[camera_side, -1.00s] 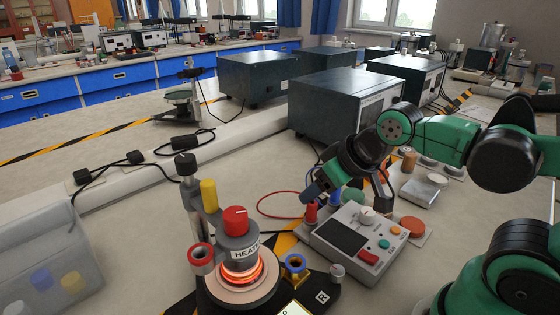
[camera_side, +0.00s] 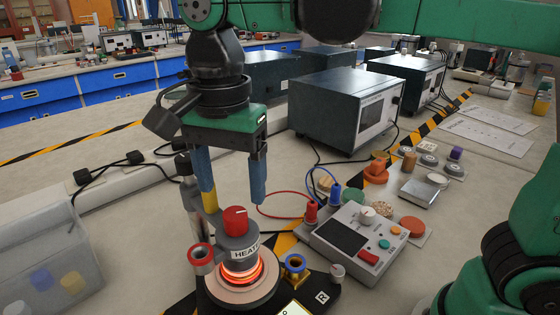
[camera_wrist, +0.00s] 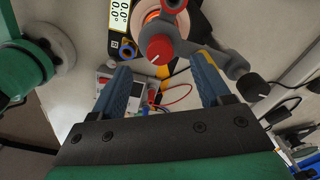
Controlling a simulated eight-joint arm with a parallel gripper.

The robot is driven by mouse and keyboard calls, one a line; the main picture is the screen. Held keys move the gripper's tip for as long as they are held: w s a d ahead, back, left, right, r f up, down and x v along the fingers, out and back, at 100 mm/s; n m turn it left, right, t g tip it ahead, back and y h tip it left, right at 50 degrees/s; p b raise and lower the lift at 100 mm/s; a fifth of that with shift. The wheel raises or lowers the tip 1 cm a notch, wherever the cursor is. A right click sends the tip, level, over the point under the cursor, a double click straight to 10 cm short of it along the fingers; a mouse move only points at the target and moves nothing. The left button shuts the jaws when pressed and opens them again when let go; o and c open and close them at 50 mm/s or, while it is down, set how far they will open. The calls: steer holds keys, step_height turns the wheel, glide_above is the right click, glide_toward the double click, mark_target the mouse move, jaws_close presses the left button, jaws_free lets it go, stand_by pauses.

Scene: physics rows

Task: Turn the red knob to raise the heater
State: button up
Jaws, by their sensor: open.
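The red knob (camera_side: 236,219) sits on top of the grey heater (camera_side: 240,247), which bears a HEATER label and glows orange at its lower end, above a round base plate. In the wrist view the red knob (camera_wrist: 160,48) shows its white pointer line, beyond and between the finger tips. My gripper (camera_side: 232,203) is open, fingers pointing down, and in the side view its blue fingers stand apart above and behind the knob. It looks empty, and I see no contact with the knob. The wrist view shows both fingers of my gripper (camera_wrist: 166,80) spread wide.
A control box (camera_side: 350,245) with red and blue leads is at right. Dark instrument boxes (camera_side: 345,105) stand behind. A clear bin (camera_side: 45,255) is at far left.

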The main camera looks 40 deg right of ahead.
mark_target(235, 213)
steer(key=shift+f, duration=2.35)
jaws_close()
